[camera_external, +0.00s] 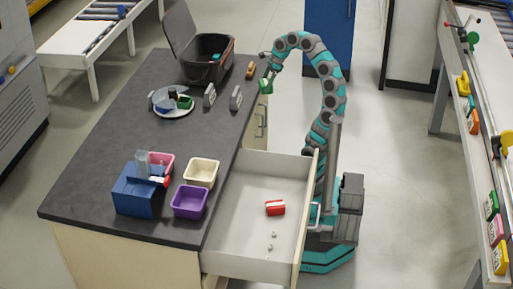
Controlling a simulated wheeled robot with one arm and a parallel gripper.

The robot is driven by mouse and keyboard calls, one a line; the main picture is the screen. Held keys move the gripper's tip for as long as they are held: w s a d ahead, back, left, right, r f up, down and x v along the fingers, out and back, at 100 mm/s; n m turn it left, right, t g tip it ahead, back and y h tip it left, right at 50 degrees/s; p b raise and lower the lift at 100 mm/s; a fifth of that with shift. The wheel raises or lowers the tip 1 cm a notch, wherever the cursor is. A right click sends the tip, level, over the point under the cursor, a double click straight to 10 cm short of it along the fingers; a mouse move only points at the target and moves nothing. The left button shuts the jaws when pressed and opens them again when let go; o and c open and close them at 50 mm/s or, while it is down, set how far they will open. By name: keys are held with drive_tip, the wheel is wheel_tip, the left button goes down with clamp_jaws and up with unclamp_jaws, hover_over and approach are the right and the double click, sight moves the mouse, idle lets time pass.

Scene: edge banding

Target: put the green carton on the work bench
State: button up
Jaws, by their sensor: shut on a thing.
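My gripper (268,79) is at the far right edge of the dark-topped work bench (105,150), with my arm arching up from my base on the right. It is shut on a small green carton (265,87), which hangs at or just beyond the bench edge. I cannot tell its exact height relative to the bench top. The fingertips are too small to see clearly.
An open black bin (190,72), an orange-brown item (251,70), two grey stands (236,98) and a loaded plate (174,113) occupy the far bench. Purple (189,204) and cream (201,171) trays stand nearer. An open drawer (240,230) holds a red item (275,208).

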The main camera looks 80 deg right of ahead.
drive_tip(key=w+d, duration=0.2)
drive_tip(key=w, duration=0.2)
drive_tip(key=w+d+f+p, duration=0.1)
drive_tip(key=w+d, duration=0.1)
drive_tip(key=w, duration=0.3)
drive_tip(key=w+d, duration=0.2)
drive_tip(key=w, duration=0.3)
drive_tip(key=shift+d+f, duration=0.3)
drive_tip(key=shift+d, duration=0.1)
drive_tip(key=shift+f+p, duration=0.4)
drive_tip(key=shift+f, duration=1.35)
drive_tip(key=shift+f, duration=0.15)
drive_tip(key=o, duration=1)
drive_tip(key=shift+s+d+r, duration=0.1)
drive_tip(key=shift+d+r, duration=0.05)
drive_tip(key=shift+r, duration=0.45)
drive_tip(key=v, duration=0.6)
drive_tip(key=shift+s+r, duration=0.15)
drive_tip(key=shift+r, duration=0.2)
